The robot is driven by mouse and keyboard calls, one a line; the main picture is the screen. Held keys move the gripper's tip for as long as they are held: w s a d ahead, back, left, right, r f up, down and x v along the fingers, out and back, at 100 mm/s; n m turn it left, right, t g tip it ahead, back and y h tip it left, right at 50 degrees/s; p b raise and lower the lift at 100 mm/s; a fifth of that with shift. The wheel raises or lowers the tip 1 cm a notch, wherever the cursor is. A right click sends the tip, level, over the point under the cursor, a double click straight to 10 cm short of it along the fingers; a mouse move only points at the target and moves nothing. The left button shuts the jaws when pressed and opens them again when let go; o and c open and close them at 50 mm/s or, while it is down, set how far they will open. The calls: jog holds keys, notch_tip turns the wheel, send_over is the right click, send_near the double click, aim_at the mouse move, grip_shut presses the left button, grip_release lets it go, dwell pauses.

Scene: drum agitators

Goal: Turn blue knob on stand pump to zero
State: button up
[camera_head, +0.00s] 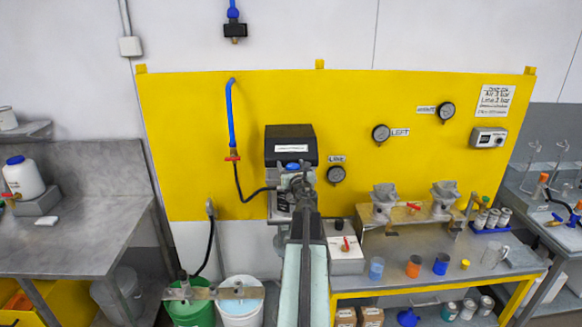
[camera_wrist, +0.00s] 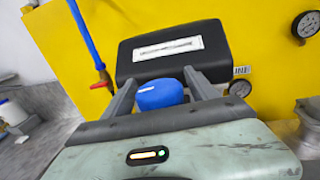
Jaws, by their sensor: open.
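The blue knob (camera_wrist: 160,95) shows in the wrist view, below a black box (camera_wrist: 173,52) with a white label. This black pump box (camera_head: 291,144) is on the yellow panel in the head view, where a small part of the blue knob (camera_head: 293,165) shows above my arm. My gripper (camera_wrist: 160,80) is open, with one finger on each side of the knob. The knob appears between the fingers; I cannot tell whether either finger touches it. My arm hides the lower part of the pump in the head view. I cannot read the knob's setting.
A blue pipe with a red valve (camera_head: 232,157) runs left of the pump. A gauge (camera_head: 337,174) hangs just right of it. A bench (camera_head: 430,284) with cups stands at the right, and a grey table (camera_head: 70,245) at the left. Buckets (camera_head: 240,305) stand below.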

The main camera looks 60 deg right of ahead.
jog(key=shift+s, duration=0.1)
jog(key=shift+c, duration=0.2)
jog(key=c, duration=1.3)
jog(key=shift+n+t+y, duration=0.8)
jog(key=shift+y, duration=0.2)
jog(key=shift+w+a+n+t+y, duration=0.35)
jog(key=shift+n+t+y, duration=0.3)
jog(key=shift+y, duration=0.25)
jog(key=o, duration=1.3)
jog(key=shift+o, duration=0.2)
jog(key=shift+s, duration=0.15)
